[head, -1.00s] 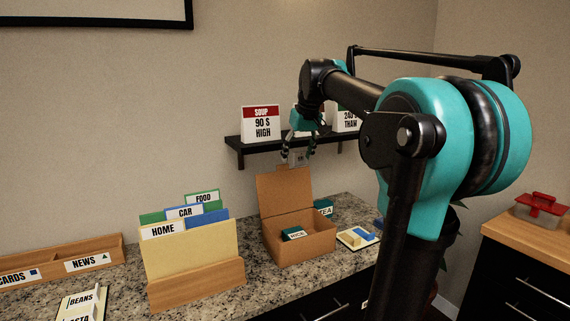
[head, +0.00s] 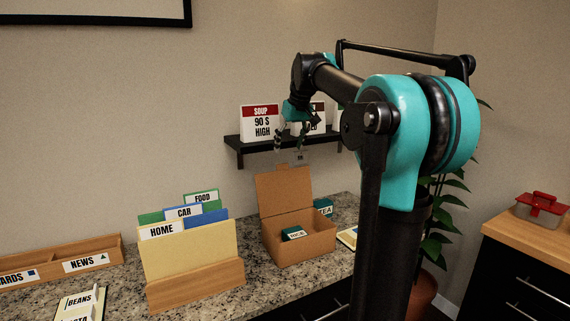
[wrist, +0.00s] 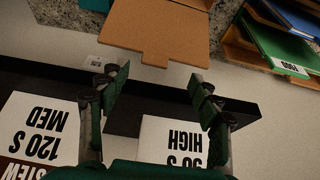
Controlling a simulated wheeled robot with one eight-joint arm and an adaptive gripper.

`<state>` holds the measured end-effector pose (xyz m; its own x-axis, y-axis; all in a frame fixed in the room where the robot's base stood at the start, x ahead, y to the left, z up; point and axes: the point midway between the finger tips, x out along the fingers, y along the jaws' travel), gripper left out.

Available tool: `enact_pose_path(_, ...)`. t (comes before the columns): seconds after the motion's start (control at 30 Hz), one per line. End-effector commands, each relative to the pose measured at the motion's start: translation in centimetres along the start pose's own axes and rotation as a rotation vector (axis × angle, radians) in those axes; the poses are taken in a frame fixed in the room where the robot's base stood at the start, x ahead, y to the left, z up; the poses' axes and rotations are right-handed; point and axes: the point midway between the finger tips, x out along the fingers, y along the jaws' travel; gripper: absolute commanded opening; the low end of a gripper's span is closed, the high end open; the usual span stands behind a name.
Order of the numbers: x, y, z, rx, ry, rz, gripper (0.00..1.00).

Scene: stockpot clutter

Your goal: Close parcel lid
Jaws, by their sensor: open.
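The parcel (head: 312,248) is an open brown cardboard box on the granite counter. Its lid (head: 284,191) stands upright at the back, leaning slightly away. A teal box labelled RICE (head: 295,234) is inside the parcel. My gripper (head: 289,153) is open and empty, above and behind the lid, in front of the wall shelf. In the wrist view, the lid (wrist: 160,28) with its tab lies beyond my open fingertips (wrist: 158,82), apart from them.
The dark shelf (head: 250,143) with a SOUP card (head: 261,122) and other cards is close to my gripper. A file holder (head: 195,285) stands left of the parcel, and a TEA box (head: 324,207) behind its right side. A plant (head: 437,235) is at right.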

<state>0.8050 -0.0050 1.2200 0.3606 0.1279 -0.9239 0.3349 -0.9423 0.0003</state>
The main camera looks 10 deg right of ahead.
Motion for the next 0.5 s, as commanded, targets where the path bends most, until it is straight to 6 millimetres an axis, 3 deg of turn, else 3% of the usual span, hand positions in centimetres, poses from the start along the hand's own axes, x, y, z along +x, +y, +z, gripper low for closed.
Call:
enact_pose_path(0.2,4.3,0.0,0.0,0.0,0.0,0.0,0.64)
enact_pose_path(0.5,7.7,0.0,0.0,0.001,0.0,0.0,0.64)
